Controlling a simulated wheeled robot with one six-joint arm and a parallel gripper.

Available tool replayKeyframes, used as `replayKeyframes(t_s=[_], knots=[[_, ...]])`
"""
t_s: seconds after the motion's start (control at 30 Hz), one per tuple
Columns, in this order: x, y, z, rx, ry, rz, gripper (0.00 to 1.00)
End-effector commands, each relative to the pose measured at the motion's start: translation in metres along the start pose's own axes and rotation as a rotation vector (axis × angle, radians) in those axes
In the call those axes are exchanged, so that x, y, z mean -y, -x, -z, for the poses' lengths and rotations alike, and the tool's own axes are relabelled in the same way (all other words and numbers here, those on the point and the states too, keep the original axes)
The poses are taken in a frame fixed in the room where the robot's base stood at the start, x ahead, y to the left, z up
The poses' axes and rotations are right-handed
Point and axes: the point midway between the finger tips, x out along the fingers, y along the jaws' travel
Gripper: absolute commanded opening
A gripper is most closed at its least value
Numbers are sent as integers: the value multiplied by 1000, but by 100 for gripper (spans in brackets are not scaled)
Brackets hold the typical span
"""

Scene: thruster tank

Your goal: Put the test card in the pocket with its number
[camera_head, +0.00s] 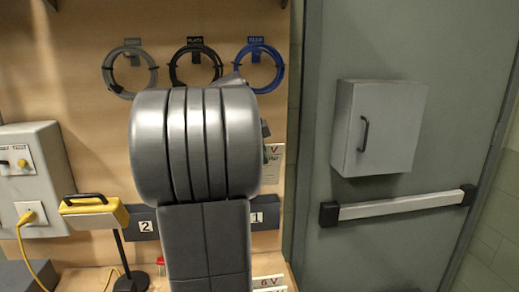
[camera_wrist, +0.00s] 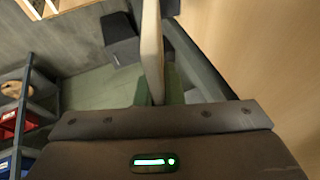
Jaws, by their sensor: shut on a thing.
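In the wrist view my gripper (camera_wrist: 158,88) is shut on a thin pale card (camera_wrist: 152,45), seen nearly edge-on, so its number cannot be read there. In the head view my arm hides the gripper and the middle of the board. A white card with a red V (camera_head: 273,165) shows just right of my arm; I cannot tell if it is the held one. Dark pockets on the board carry the numbers 2 (camera_head: 146,226) and 1 (camera_head: 258,217). My arm covers the space between them.
Grey, black and blue cable loops (camera_head: 259,67) hang above. A yellow device (camera_head: 93,212) and a grey box (camera_head: 35,165) stand left. White labels, one reading 6 V (camera_head: 268,281), are low in front. A green door with a push bar (camera_head: 398,205) is right.

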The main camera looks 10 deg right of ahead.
Motion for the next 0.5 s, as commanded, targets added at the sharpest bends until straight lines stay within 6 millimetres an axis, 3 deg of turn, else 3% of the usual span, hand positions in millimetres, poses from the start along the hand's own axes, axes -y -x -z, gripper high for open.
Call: replayKeyframes(t_s=[0.5], knots=[[-1, -32, -13, -1, -2, -1, 0]])
